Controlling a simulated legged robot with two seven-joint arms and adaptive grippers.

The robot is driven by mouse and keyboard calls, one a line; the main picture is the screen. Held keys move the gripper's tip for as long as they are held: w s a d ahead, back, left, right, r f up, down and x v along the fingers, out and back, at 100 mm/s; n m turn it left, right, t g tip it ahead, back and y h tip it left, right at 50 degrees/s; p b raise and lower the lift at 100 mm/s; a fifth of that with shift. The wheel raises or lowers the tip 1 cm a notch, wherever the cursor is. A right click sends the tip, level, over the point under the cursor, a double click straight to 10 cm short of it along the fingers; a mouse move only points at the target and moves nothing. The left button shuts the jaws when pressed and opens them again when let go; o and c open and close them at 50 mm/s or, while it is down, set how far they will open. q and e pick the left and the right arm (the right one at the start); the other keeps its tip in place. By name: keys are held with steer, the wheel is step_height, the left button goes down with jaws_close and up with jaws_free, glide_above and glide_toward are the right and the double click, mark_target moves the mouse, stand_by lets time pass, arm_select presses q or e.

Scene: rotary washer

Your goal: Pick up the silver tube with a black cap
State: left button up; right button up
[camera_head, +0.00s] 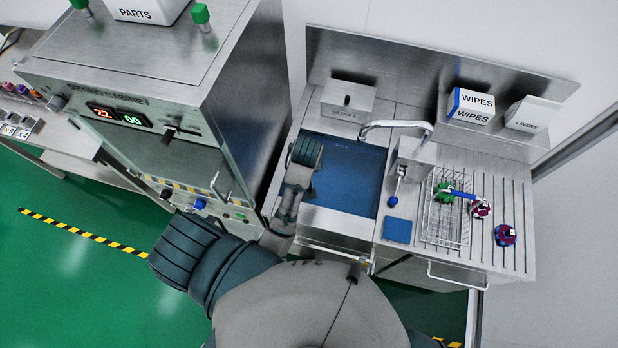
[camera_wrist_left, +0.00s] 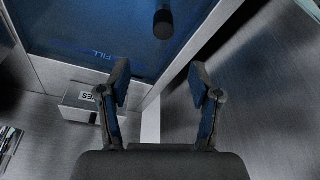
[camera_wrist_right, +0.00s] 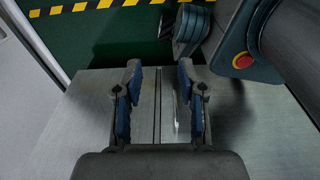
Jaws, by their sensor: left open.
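I cannot clearly make out the silver tube. A small dark upright piece (camera_head: 347,100) shows at the steel box behind the sink in the head view; I cannot tell if it is a black cap. A dark cylinder end (camera_wrist_left: 163,22) hangs over the blue basin in the left wrist view; what it belongs to is cut off. My left gripper (camera_wrist_left: 161,72) is open and empty, with its fingers short of that cylinder. My right gripper (camera_wrist_right: 158,70) is open over a bare metal surface, with a thin bright strip between its fingers. Neither gripper's fingers show clearly in the head view.
The blue sink basin (camera_head: 350,172) has a faucet (camera_head: 398,127) at its right. A wire rack (camera_head: 445,232) and small coloured parts (camera_head: 506,235) stand on the drainboard. A wipes box (camera_head: 471,107) is behind. A drying cabinet (camera_head: 120,85) stands at left.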

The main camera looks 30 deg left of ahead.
arm_select(q)
steer(key=x, duration=1)
steer(key=shift+s+a+f, duration=0.15)
steer(key=shift+s, duration=0.2)
steer(key=shift+w+a+f, duration=0.1)
steer(key=shift+w+f, duration=0.1)
steer(key=shift+f, duration=0.75)
steer(key=x, duration=0.3)
steer(key=shift+w+a+f, duration=0.1)
steer(key=shift+w+f, duration=0.1)
steer(key=shift+f, duration=0.05)
steer(key=shift+w+a+f, duration=0.1)
steer(key=shift+f, duration=0.25)
steer(key=shift+c, duration=0.9)
jaws_close()
arm_select(e)
steer(key=shift+s+a+r, duration=0.1)
steer(key=shift+s, duration=1.15)
